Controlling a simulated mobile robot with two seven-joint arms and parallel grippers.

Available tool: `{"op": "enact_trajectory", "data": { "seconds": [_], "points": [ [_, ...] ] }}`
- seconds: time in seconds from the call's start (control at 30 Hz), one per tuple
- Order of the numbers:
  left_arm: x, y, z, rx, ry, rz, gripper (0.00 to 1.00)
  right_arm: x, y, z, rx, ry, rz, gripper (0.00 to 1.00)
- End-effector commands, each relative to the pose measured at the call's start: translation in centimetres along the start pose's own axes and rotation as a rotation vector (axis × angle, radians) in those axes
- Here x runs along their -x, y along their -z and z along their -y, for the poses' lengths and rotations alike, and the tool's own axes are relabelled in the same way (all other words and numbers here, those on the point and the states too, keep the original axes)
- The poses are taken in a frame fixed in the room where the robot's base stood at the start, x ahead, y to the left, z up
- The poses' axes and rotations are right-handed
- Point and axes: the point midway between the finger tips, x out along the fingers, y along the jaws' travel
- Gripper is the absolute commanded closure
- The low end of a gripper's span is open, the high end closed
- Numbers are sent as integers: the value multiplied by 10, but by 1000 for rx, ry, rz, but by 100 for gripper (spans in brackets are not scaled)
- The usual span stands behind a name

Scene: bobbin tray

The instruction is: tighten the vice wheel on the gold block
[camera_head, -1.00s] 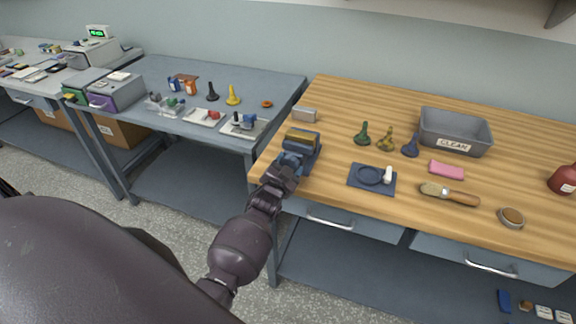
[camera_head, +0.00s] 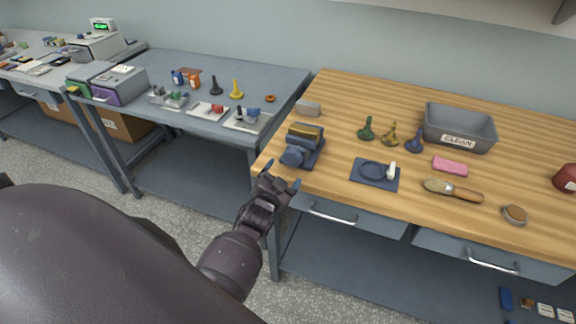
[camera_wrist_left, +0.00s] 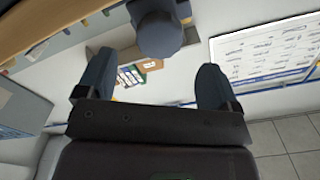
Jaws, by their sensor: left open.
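The blue vice (camera_head: 312,154) stands at the left front corner of the wooden bench, with the gold block (camera_head: 305,131) between its jaws. Its round blue wheel (camera_head: 292,156) faces the front edge. My left gripper (camera_head: 282,177) is open and empty, just in front of and below the wheel, apart from it. In the left wrist view the wheel (camera_wrist_left: 159,36) shows beyond the gap between my two spread fingers (camera_wrist_left: 150,86). My right gripper is not in view.
On the wooden bench (camera_head: 340,100) are a blue plate with a ring (camera_head: 374,175), a brush (camera_head: 453,190), a pink sponge (camera_head: 450,165), several dark and gold pieces and a grey CLEAN bin (camera_head: 459,129). A grey table (camera_head: 200,125) with small parts stands to the left.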

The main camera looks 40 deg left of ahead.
Motion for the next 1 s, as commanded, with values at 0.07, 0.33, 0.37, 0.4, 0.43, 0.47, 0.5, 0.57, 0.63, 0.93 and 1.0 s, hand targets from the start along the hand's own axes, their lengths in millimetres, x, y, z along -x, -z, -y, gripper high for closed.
{"op": "enact_trajectory", "data": {
  "seconds": [0.07,0.33,0.37,0.4,0.43,0.47,0.5,0.57,0.63,0.93,1.0],
  "points": [
    [13,-1,0,0,0,1,14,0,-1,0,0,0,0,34],
    [38,0,0,0,0,0,14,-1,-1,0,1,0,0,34],
    [39,0,0,0,0,0,14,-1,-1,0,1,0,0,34],
    [40,0,0,0,0,0,14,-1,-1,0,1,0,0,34],
    [40,0,0,0,0,0,14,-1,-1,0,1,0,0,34],
    [41,0,0,0,0,0,14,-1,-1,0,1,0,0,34],
    [41,0,0,0,0,0,14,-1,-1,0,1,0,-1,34],
    [41,0,0,0,0,0,14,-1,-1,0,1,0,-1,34],
    [41,0,0,0,0,0,14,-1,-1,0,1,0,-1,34],
    [42,-13,-8,-9,-10,-1,14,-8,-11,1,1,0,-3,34],
    [43,-14,-24,-18,-40,-20,14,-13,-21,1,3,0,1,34]
  ]
}}
